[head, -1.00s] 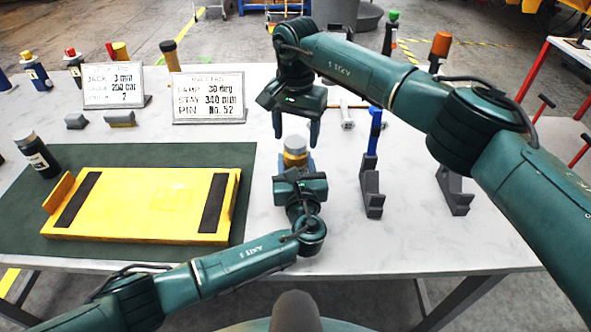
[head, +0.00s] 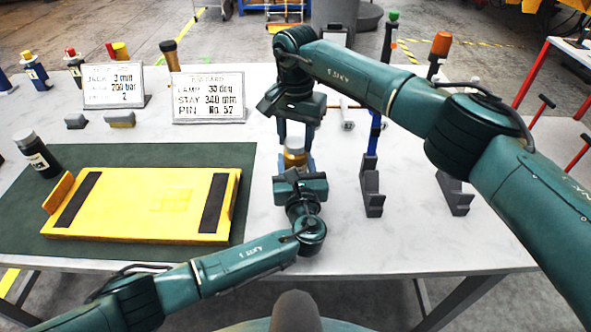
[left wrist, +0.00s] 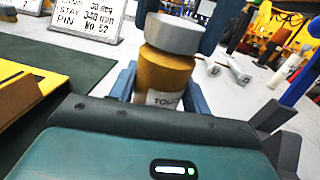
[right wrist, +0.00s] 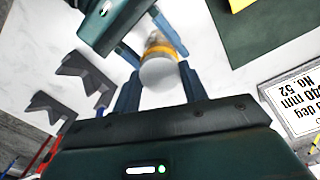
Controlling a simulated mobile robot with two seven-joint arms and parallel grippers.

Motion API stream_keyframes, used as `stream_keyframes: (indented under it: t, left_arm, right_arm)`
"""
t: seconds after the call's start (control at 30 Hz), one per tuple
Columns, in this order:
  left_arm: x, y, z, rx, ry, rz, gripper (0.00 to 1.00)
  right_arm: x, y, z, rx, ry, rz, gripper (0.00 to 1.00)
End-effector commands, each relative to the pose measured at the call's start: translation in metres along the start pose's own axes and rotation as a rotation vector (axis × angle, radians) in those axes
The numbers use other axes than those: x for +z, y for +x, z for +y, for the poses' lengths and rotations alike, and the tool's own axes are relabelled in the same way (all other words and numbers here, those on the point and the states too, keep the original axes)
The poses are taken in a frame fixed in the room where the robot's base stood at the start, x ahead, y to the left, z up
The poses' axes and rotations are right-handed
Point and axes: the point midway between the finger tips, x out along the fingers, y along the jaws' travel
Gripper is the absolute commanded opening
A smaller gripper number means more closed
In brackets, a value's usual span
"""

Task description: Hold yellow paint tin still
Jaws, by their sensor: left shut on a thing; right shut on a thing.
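The yellow paint tin (head: 295,160) stands upright on the bench in the middle of the head view. It has a grey lid (left wrist: 173,33) and a white, partly hidden label (left wrist: 163,99). My left gripper (head: 297,168) is shut on the tin's body low down from the near side, one finger on each side in the left wrist view. My right gripper (head: 295,143) reaches down from above and is shut on the lid, whose round top (right wrist: 159,73) lies between its fingers in the right wrist view.
A yellow plate with black strips (head: 145,205) lies on a green mat (head: 215,155) at left, beside a black bottle (head: 40,158). Two signs (head: 208,97) (head: 113,84) stand behind. Grey brackets (head: 371,190) (head: 453,190) stand to the right. Bare bench lies between.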

Motion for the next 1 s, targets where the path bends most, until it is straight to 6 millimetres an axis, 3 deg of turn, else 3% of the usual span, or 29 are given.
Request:
stream_keyframes:
  t: [0.17, 0.27, 1.0]
  left_arm:
    - [-0.0005, -0.0001, 0.0001, 0.000, 0.000, 0.001, 0.00]
    - [-0.0005, 0.0000, 0.0001, 0.000, 0.000, 0.001, 0.00]
    - [-0.0005, 0.0001, 0.0003, 0.001, 0.000, 0.001, 0.00]
  right_arm:
    - [-0.0001, -0.0001, 0.0001, 0.000, 0.052, 0.000, 0.15]
    - [-0.0003, 0.0000, 0.0004, 0.001, 0.196, 0.002, 0.15]
    - [0.0004, 0.0010, 0.0004, 0.000, 1.820, 0.000, 0.15]
